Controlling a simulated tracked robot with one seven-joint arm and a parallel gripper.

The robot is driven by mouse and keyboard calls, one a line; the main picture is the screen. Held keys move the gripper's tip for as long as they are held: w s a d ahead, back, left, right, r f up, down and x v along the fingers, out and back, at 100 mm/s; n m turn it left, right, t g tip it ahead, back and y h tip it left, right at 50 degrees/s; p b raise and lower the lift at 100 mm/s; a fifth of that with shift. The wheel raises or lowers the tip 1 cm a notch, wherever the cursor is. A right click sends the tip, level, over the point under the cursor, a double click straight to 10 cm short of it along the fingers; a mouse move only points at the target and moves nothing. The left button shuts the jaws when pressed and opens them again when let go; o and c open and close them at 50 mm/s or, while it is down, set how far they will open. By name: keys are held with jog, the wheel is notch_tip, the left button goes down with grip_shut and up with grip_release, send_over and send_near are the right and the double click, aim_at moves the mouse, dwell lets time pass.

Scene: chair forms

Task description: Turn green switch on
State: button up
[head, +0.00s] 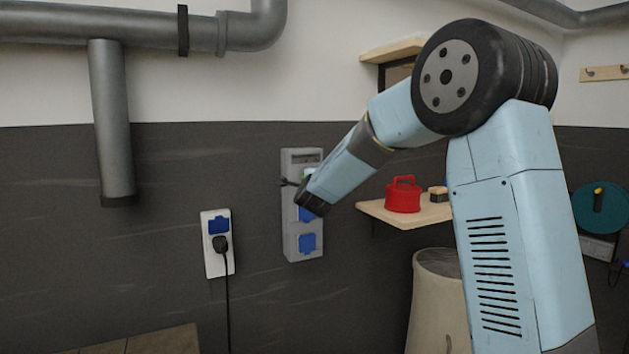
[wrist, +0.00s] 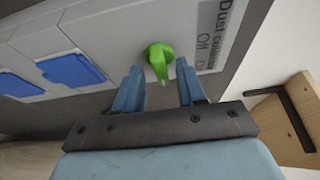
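The green switch (wrist: 159,59) is a rotary knob on a grey wall panel (wrist: 110,25), beside printed text reading "Dust" and "Off". In the wrist view my gripper (wrist: 163,80) is open, with one light-blue finger on each side of the knob's pointed end. The fingers are apart from each other, and I cannot tell whether either touches the knob. In the head view the panel (head: 287,220) is on the dark wall, and my gripper (head: 295,184) is in front of its upper part.
Blue socket covers (head: 307,243) are on the panel below the switch. A second outlet (head: 217,262) with a black plug and cord is to the left. A wooden shelf (head: 428,216) with a red case (head: 403,197) is to the right, close to my arm.

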jog(key=shift+a, duration=0.1)
jog(key=s, duration=1.3)
jog(key=shift+s, duration=0.4)
jog(key=s+d+f+n+g, duration=0.2)
jog(key=s+d+n+g, duration=0.2)
jog(key=s, duration=0.8)
jog(key=s+d+f+n+g, duration=0.3)
jog(key=s+d+n, duration=0.5)
jog(key=s, duration=0.4)
jog(key=s+d+f+n+g, duration=0.2)
jog(key=s+d+n+g, duration=0.3)
jog(key=s, duration=0.7)
jog(key=shift+s+d+f+n, duration=0.4)
jog(key=shift+d+n, duration=0.2)
jog(key=shift+d, duration=0.5)
